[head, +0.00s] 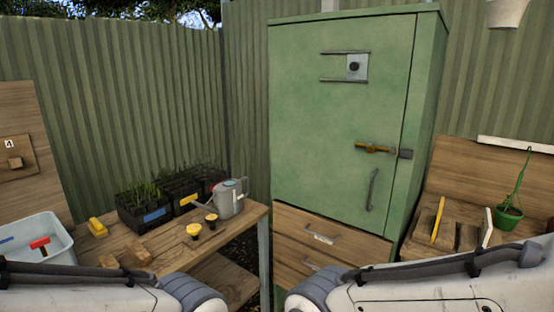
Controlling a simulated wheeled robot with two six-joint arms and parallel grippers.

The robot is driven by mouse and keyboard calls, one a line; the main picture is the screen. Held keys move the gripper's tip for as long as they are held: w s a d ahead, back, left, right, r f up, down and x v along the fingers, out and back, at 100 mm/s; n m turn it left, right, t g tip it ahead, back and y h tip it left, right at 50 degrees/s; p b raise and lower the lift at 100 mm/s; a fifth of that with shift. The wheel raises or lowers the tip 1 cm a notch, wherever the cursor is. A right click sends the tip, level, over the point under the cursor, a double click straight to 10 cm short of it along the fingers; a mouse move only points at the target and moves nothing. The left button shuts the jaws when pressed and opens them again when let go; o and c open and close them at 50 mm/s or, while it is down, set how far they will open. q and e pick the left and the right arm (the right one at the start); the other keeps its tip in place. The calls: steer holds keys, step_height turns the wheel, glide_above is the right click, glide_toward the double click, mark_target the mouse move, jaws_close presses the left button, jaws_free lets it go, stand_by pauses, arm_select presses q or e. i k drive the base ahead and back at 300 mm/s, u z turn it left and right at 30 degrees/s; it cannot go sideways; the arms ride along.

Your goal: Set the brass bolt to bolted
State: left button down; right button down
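The brass bolt (374,148) lies level on the door of a tall green cabinet (320,120), near the door's right edge. A dark grey keeper (405,153) sits just right of it, across the door gap. The bolt's right end is close to the keeper; I cannot tell whether it enters it. The door looks shut. Only links of my two arms show along the bottom edge, well below and in front of the bolt. Neither gripper is in the picture.
A grey door handle (372,190) hangs below the bolt. A sliding plate with a dark knob (354,67) is higher up. Wooden drawers (325,240) are underneath. A bench with a watering can (230,198) stands left; a green pot (507,217) stands right.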

mark_target(372, 149)
steer(key=z, duration=0.3)
steer(key=i, duration=1.25)
steer(key=u, duration=0.05)
